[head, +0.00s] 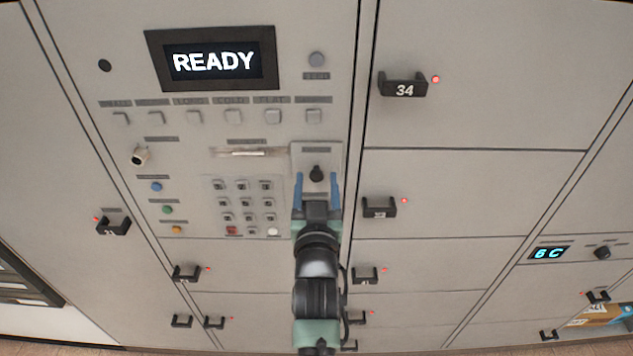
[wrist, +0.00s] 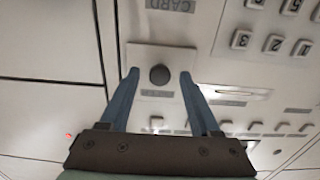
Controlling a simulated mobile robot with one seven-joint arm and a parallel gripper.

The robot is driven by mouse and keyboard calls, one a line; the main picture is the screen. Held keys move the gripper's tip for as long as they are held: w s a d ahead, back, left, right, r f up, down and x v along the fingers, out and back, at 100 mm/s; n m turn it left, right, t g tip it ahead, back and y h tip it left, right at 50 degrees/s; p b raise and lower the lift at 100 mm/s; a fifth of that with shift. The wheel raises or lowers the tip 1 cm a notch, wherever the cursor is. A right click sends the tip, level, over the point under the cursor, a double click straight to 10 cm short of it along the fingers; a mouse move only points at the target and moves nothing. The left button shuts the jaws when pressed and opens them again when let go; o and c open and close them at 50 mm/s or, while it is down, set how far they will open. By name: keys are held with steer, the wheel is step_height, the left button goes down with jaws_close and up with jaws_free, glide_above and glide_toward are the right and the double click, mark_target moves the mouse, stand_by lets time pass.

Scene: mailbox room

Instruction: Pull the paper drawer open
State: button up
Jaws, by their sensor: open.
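A small pale drawer front (head: 329,154) with a dark round knob (head: 316,173) sits on the machine panel, right of the keypad; I take it for the paper drawer. Its label is too blurred to read. The front looks flush with the panel. In the wrist view the drawer front (wrist: 140,55) and knob (wrist: 159,75) show near the middle. My gripper (head: 317,180) is open, with one blue finger on each side of the knob. In the wrist view the fingertips of my gripper (wrist: 159,76) flank the knob with a gap on both sides. The lower part of the front is hidden by my gripper in the head view.
A screen (head: 216,61) reads READY. A keypad (head: 244,205) and a thin slot (head: 248,153) lie left of the knob. Locker doors with black handles surround the panel, such as the one marked 34 (head: 404,88) at upper right.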

steer(key=shift+c, duration=0.3)
jaws_close()
stand_by(1.1)
